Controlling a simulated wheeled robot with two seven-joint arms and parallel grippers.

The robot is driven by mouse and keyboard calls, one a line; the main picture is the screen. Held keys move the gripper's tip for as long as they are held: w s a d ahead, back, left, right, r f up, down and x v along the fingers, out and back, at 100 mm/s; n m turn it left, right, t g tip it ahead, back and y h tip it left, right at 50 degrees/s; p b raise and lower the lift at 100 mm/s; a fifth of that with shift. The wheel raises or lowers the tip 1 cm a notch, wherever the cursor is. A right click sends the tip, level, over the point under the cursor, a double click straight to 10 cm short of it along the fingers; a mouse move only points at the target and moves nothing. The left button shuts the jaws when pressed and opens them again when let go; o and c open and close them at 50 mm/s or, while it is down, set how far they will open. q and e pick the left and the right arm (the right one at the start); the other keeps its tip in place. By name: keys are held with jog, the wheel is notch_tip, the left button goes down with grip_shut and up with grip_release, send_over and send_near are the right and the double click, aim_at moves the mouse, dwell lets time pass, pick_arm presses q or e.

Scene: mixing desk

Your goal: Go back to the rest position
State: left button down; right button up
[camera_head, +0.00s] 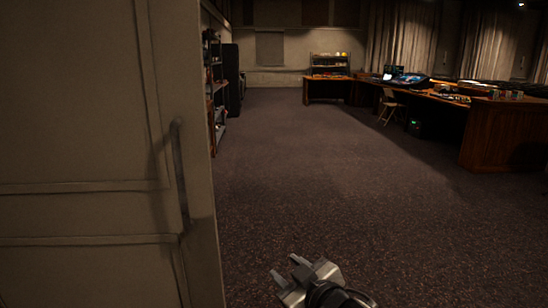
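My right gripper (284,265) is at the bottom centre of the head view, above the carpet. Its two fingers are apart and point up and to the left, with nothing between them. It is clear of the door and the desk. The rest of my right arm is mostly cut off by the lower picture edge. My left gripper is not in view.
A pale panelled door (80,130) with a long vertical handle (178,175) fills the left side, close by. Shelves (215,95) stand behind it. A wooden mixing desk (490,138) and a folding chair (389,107) are at the far right. The carpet (310,175) between is clear.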

jog(key=w+d+f+h, duration=0.1)
jog(key=d+f+h, duration=0.2)
jog(key=d, duration=0.9)
jog(key=s+d+f+m+g+h, duration=0.1)
jog(key=s+d+f, duration=0.3)
jog(key=s+f, duration=0.4)
jog(key=s+d+f+g, duration=0.25)
jog(key=s+f, duration=0.25)
jog(key=s, duration=0.5)
jog(key=s+d+f+m+g+h, duration=0.1)
jog(key=s+d+f, duration=0.4)
jog(key=s+f, duration=0.3)
jog(key=a+r+m+t, duration=0.1)
jog(key=a+m, duration=0.4)
jog(key=a, duration=0.6)
jog(key=shift+s+r, duration=0.3)
jog(key=shift+s, duration=0.15)
jog(key=shift+d, duration=0.1)
